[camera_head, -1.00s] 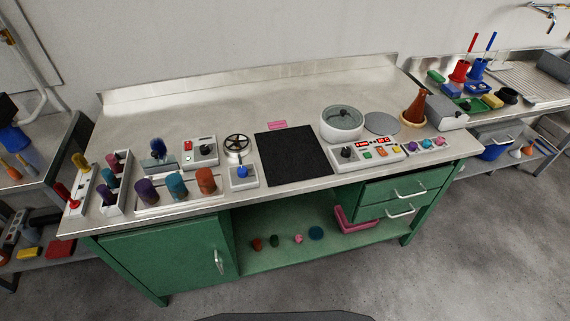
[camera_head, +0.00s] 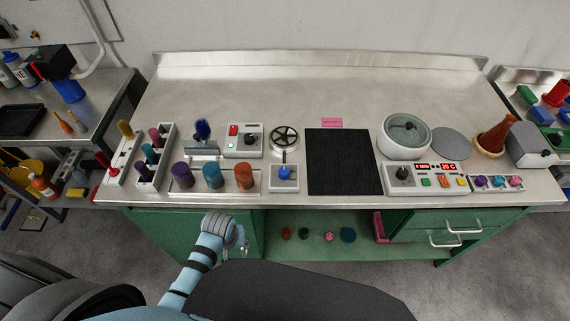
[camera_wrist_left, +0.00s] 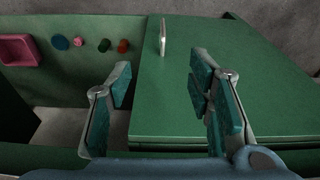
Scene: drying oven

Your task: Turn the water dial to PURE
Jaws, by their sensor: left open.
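No label reading PURE is legible, so I cannot tell for sure which control is the water dial. A white box with a blue knob (camera_head: 284,174) sits at the bench's front edge. A grey box with a black knob (camera_head: 250,138) and a red switch stands behind it to the left. My left gripper (camera_head: 241,246) is in front of the green cabinet, below the bench top and left of the blue knob. In the left wrist view my left gripper (camera_wrist_left: 161,76) is open and empty, its fingers apart before the green cabinet door (camera_wrist_left: 235,90). My right gripper is not in view.
Purple, blue and orange cylinders (camera_head: 213,175) stand in a rack on the front left. A black mat (camera_head: 344,162) lies mid-bench. A control panel (camera_head: 425,177) and a round pot (camera_head: 404,136) are to its right. The bench's back is clear.

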